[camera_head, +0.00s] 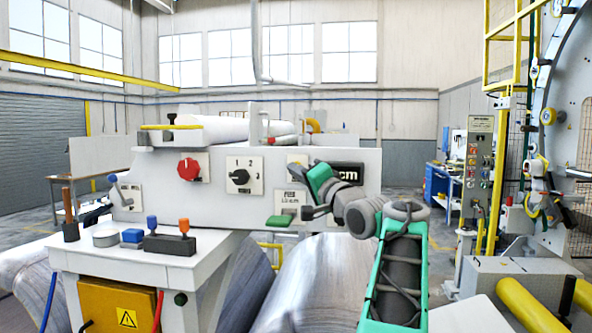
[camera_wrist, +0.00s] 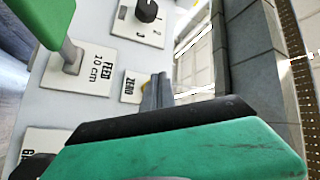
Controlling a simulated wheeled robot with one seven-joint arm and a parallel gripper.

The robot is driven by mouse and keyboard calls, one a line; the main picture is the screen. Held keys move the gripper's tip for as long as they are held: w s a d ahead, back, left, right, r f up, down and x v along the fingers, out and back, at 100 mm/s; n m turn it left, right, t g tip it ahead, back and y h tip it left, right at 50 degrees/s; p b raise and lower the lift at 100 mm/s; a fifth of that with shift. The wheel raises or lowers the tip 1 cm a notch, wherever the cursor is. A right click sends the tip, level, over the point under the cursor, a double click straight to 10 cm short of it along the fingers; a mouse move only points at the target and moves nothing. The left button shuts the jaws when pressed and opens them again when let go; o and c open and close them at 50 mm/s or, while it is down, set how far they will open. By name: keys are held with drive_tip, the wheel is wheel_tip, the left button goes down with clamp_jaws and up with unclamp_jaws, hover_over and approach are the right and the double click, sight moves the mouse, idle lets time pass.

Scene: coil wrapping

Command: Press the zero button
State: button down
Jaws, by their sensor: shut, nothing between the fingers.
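The white plate marked ZERO (camera_wrist: 130,86) is in the middle of the wrist view, on the machine's light panel. A small bit of yellow shows at its edge beside my fingers; the rest of the button is hidden behind them. My gripper (camera_wrist: 157,88) is shut and empty, its fingertips over the plate's edge. I cannot tell whether they touch the button. In the head view my gripper (camera_head: 298,172) is at the panel's right part, and the ZERO plate (camera_head: 295,159) is mostly covered by it.
The FEED 10 cm plate (camera_head: 291,198) with a green-handled lever (camera_head: 279,220) is close below my gripper. A black selector knob (camera_head: 240,177) and a red knob (camera_head: 188,169) sit to the left. A dark display ending in "cm" (camera_head: 352,172) is partly hidden behind my wrist.

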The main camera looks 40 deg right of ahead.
drive_tip(key=s+a+b, duration=0.1)
drive_tip(key=a, duration=0.1)
drive_tip(key=s+a+b, duration=0.1)
drive_tip(key=s, duration=0.1)
drive_tip(key=shift+a+b, duration=0.4)
idle(0.4)
